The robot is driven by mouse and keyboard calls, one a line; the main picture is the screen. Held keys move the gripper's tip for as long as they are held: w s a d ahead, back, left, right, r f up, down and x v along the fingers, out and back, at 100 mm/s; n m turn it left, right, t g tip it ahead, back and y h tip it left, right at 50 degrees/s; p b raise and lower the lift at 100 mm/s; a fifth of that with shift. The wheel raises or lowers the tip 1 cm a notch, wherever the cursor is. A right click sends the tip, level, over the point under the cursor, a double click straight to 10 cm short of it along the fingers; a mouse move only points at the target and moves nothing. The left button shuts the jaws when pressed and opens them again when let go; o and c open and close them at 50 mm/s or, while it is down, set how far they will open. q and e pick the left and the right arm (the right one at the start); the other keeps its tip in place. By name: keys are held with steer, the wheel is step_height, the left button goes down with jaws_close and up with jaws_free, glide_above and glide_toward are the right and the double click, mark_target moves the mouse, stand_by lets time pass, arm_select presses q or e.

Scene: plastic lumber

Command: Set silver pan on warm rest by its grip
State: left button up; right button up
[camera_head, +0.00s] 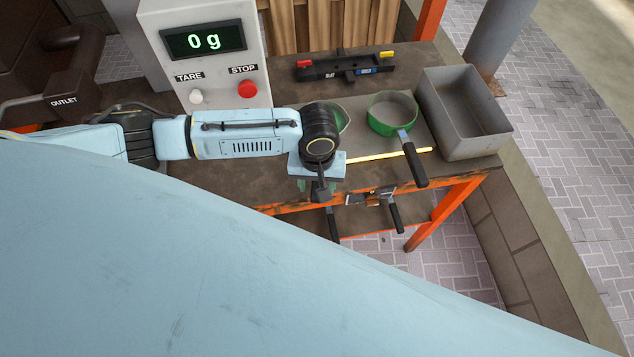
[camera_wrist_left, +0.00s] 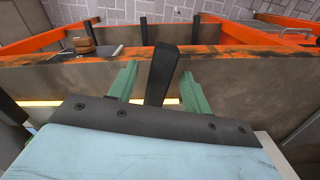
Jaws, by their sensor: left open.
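My left gripper (camera_head: 321,190) is over the front edge of the bench. In the left wrist view its green fingers (camera_wrist_left: 162,92) are open, with a black handle (camera_wrist_left: 163,72) between them; I cannot tell whether they touch it. In the head view a handle (camera_head: 331,224) hangs below the gripper. A green-rimmed pan (camera_head: 343,117) is mostly hidden behind my wrist. A green pan (camera_head: 391,113) with a black grip (camera_head: 413,165) stands to the right. I cannot clearly identify the silver pan or the warm rest. My right gripper is not in view.
A scale box (camera_head: 205,75) reads 0 g at the back left. A black bar (camera_head: 345,67) with red and yellow ends lies at the back. A grey open bin (camera_head: 470,148) stands at the right. A metal piece (camera_head: 371,197) is below the orange front edge.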

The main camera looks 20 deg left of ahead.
arm_select(q)
step_height(320, 180, up, 13)
steer(key=p, duration=0.1)
steer(key=shift+f, duration=0.2)
